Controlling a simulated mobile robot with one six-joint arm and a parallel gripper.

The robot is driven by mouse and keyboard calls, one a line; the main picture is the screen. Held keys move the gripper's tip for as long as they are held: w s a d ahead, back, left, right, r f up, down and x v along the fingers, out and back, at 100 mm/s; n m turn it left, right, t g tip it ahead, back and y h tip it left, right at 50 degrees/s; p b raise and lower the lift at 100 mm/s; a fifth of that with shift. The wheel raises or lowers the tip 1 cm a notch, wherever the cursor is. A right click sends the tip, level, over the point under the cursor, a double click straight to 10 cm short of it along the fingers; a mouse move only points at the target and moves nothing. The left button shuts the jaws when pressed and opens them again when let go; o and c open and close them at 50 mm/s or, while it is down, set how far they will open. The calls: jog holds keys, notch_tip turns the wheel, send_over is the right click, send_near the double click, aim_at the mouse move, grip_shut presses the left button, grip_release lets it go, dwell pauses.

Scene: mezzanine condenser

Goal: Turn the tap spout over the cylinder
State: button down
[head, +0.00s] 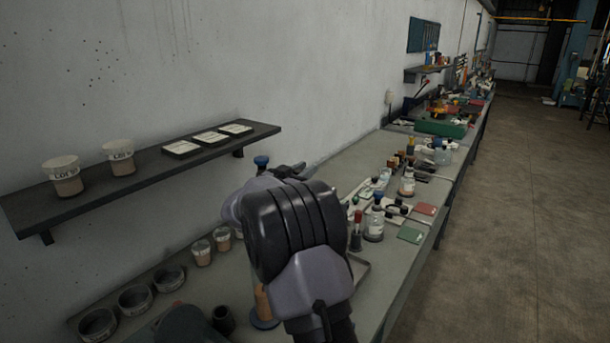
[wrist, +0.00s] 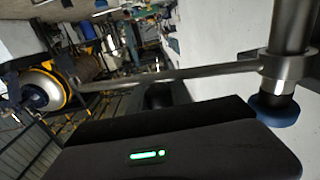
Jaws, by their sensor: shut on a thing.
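In the wrist view a thin metal tap spout (wrist: 215,71) runs from a collar on a thick metal post (wrist: 290,35), with a blue knob (wrist: 275,110) at the post's end. My gripper (wrist: 160,95) is at the spout, shut on it; the contact is mostly hidden by the gripper's dark body. In the head view the blue knob (head: 262,161) shows just left of my gripper (head: 291,171); my arm hides most of the tap. An upright amber-filled cylinder (head: 262,302) with a blue foot stands on the bench below, partly behind my arm. The spout's alignment over it cannot be told.
A wall shelf (head: 160,160) with labelled cups and trays is at the left. Round bowls (head: 135,298) and small cups (head: 202,252) stand on the bench (head: 345,160). Bottles (head: 374,225) and other small items crowd it to the right. The floor (head: 520,220) at right is clear.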

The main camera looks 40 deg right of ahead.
jog(key=s+a+m+g+p, duration=0.4)
jog(key=a+m+g+p, duration=0.3)
jog(key=g+p, duration=0.3)
jog(key=m+g, duration=0.1)
jog(key=g, duration=0.1)
jog(key=shift+a+g, duration=0.25)
jog(key=shift+g, duration=0.15)
jog(key=shift+m, duration=0.3)
jog(key=c, duration=1.2)
grip_release()
jog(key=shift+o, duration=0.2)
